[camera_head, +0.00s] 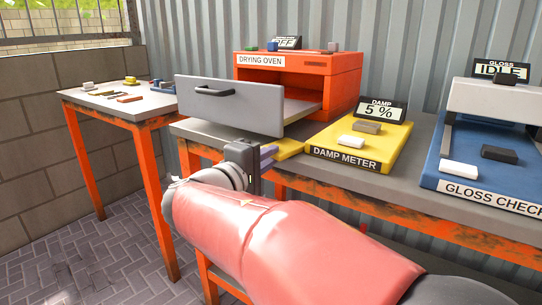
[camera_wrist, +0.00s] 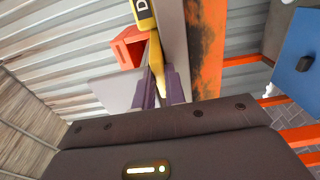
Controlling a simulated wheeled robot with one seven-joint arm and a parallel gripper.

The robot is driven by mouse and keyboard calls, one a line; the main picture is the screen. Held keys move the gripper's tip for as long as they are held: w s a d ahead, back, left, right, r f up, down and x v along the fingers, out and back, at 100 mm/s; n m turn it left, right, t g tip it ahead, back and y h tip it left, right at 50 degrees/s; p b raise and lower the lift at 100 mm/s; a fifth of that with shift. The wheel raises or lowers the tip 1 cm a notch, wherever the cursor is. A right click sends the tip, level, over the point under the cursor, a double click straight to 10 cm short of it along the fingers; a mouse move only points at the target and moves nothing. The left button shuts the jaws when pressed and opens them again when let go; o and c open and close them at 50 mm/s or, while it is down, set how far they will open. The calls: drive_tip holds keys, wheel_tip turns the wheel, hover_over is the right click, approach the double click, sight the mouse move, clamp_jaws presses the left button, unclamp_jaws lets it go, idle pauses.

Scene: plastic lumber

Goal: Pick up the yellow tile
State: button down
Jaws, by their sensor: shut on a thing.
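My gripper (camera_head: 268,155) is in front of the orange-legged bench, between the drying oven and the damp meter. Its purple fingers are shut on a yellow tile (camera_head: 290,147), which sticks out to the right beyond them. In the wrist view the yellow tile (camera_wrist: 157,62) lies between the two fingers (camera_wrist: 160,85). The tile's held end is partly hidden by the fingers. From the head view I cannot tell whether the tile touches the bench edge.
The drying oven (camera_head: 345,82) stands open, its grey drawer front (camera_head: 229,105) pulled out near my gripper. The yellow damp meter (camera_head: 380,148) reads 5 % and bears two tiles. The blue gloss checker (camera_head: 455,165) is at right. A side table (camera_head: 110,103) at left holds several small pieces.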

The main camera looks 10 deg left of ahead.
drive_tip(key=shift+r, duration=0.1)
drive_tip(key=shift+r+p, duration=0.7)
drive_tip(key=shift+r, duration=0.6)
drive_tip(key=s+a+r+p, duration=0.1)
drive_tip(key=s+a+r, duration=0.1)
drive_tip(key=s, duration=0.4)
drive_tip(key=s+a+r+p, duration=0.1)
drive_tip(key=s+a+r, duration=0.1)
drive_tip(key=s, duration=0.5)
drive_tip(key=shift+a+r, duration=0.35)
drive_tip(key=shift+a, duration=0.35)
